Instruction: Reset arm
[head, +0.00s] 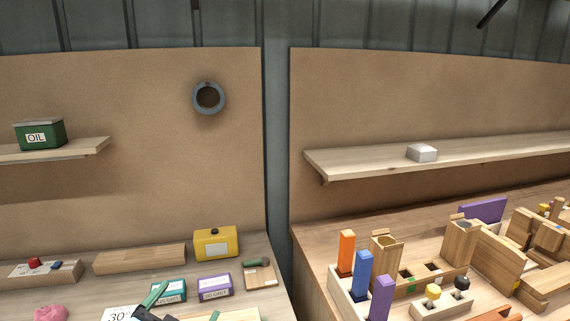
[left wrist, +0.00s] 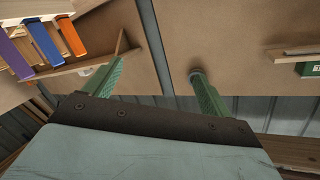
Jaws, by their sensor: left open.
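My left gripper (head: 190,301) shows at the bottom edge of the head view, with its green fingers partly cut off by the frame. In the left wrist view its two green fingers (left wrist: 155,82) stand wide apart with nothing between them. The gripper is open and empty, over the left bench near the small teal box (head: 168,292) and purple box (head: 214,288). I cannot tell whether it touches anything. My right gripper is not in view.
A yellow box (head: 215,244) and a wooden block (head: 140,259) stand behind on the left bench. A green oil can (head: 40,134) is on the left shelf. The right bench holds orange (head: 346,252), blue (head: 362,275) and purple (head: 381,298) upright pieces. A gap separates the benches.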

